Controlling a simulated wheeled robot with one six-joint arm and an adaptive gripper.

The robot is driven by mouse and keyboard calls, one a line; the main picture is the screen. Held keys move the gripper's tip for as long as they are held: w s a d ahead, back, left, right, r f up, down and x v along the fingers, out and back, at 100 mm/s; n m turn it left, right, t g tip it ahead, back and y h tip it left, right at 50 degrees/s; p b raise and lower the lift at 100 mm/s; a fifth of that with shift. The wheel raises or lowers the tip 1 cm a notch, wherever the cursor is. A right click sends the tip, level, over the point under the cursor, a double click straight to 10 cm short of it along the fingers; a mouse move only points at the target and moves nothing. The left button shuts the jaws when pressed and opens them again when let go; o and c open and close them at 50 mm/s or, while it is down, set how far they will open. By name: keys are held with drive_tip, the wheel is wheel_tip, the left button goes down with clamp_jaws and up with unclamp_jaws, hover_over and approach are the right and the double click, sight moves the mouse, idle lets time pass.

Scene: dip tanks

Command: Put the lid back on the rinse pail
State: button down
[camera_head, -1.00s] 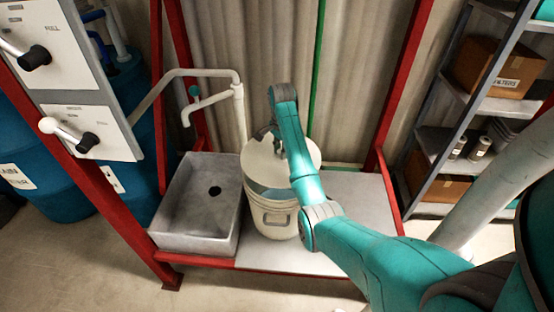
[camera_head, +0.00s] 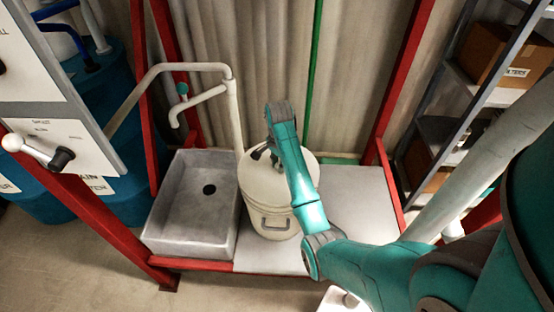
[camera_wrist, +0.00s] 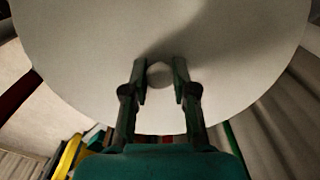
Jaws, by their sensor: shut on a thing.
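The rinse pail (camera_head: 258,221) is a cream bucket with a grey handle, standing upright on the bench to the right of the grey sink. The round pale lid (camera_head: 256,184) covers the pail's top and looks level. No opening shows between lid and rim on the visible near side; the far side is partly hidden by my arm. My gripper (camera_head: 267,154) is above the lid. In the wrist view the lid (camera_wrist: 85,50) fills the upper part, and my gripper (camera_wrist: 160,77) is shut on its small round knob (camera_wrist: 160,75).
The grey sink (camera_head: 158,225) stands close left of the pail, with a white bent pipe and spout (camera_head: 195,68) above. Red frame posts (camera_head: 404,75) bound the bench. The bench top (camera_head: 355,210) right of the pail is clear. A shelf with boxes (camera_head: 504,55) stands at the right.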

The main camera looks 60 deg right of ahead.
drive_tip(key=shift+f, duration=0.3)
drive_tip(key=c, duration=0.9)
unclamp_jaws()
